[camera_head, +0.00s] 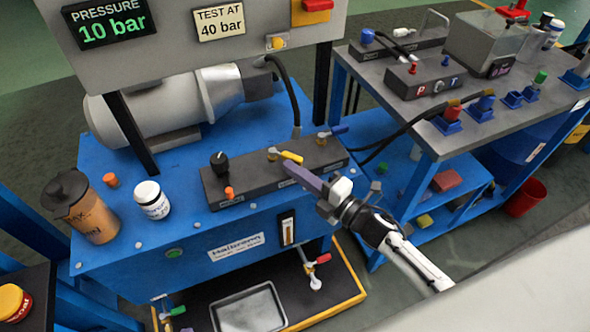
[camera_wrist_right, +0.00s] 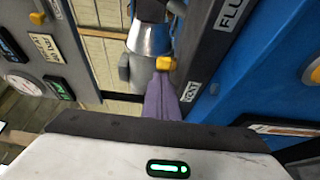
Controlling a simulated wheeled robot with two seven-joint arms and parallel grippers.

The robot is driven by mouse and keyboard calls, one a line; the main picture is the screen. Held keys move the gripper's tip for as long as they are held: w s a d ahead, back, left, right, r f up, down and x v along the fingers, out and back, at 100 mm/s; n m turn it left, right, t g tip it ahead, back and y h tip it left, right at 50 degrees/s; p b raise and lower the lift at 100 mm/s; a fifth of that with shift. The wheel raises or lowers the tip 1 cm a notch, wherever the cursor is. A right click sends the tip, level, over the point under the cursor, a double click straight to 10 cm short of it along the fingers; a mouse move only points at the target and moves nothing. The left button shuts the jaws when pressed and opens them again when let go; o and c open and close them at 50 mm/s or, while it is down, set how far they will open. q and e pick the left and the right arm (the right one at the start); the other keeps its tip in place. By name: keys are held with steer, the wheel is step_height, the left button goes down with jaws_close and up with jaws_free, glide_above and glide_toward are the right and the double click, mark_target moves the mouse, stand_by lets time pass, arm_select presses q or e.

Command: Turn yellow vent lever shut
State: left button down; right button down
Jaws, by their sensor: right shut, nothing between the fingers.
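The yellow vent lever (camera_head: 292,157) sits on the dark valve block (camera_head: 255,181) on top of the blue stand. It points to the right and slightly toward me. My right gripper (camera_head: 291,170) comes in from the lower right, its purple fingers closed together and empty, with tips right at the lever. In the right wrist view the yellow lever end (camera_wrist_right: 165,63) shows just beyond the fingertips (camera_wrist_right: 163,80). I cannot tell whether they touch. My left gripper is out of view.
A display (camera_head: 108,23) reads 10 bar, and a sign (camera_head: 219,22) reads "TEST AT 40 bar". A black hose (camera_head: 289,90) rises behind. A bottle (camera_head: 152,199) stands left.

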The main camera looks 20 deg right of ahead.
steer(key=shift+d, duration=0.1)
arm_select(q)
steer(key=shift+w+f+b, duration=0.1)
steer(key=shift+b, duration=0.2)
arm_select(e)
steer(key=shift+w+d+n+y, duration=0.15)
steer(key=shift+n+y, duration=0.15)
steer(key=shift+y, duration=0.2)
